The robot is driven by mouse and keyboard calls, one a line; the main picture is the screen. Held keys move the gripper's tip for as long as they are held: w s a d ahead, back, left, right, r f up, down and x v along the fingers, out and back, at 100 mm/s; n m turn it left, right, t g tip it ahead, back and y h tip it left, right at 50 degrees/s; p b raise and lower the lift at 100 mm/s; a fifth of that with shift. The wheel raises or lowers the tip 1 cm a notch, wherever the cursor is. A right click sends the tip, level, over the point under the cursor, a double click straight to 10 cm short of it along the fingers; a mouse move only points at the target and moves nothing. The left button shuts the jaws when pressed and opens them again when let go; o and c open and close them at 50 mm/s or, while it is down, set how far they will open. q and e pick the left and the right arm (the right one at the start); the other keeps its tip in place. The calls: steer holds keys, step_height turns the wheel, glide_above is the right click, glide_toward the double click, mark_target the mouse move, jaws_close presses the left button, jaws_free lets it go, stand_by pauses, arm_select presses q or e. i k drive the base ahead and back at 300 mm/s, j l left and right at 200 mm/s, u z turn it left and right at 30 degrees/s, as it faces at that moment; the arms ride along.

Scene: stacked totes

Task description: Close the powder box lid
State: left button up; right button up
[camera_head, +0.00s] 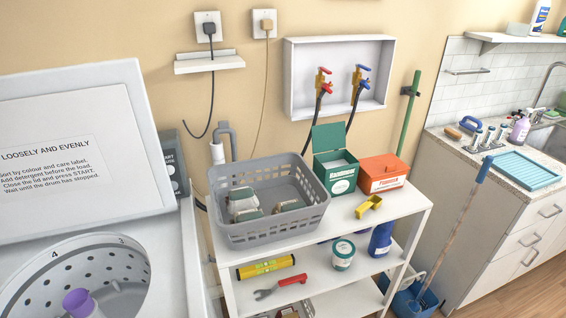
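A green box (336,183) with a white label stands on the white shelf unit's top. Its green lid (328,137) is raised at the back, and pale contents show through the open top. An orange box (382,174) with a white label stands beside it on the right, and its top looks shut. The label print is too small to read surely, so I cannot tell which box is the powder box; only the green one has a raised lid. Neither of my grippers is in view.
A grey basket (268,236) holding several items stands left of the green box. A yellow object (369,206) lies in front of the orange box. The open washer (150,215) is at left. A green pole (408,125) stands behind the shelf unit (412,203).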

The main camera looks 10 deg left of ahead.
mark_target(330, 137)
steer(key=i+l+u, duration=0.45)
steer(key=l, duration=0.3)
steer(key=i+l+u, duration=0.2)
steer(key=l, duration=0.25)
steer(key=i, duration=0.1)
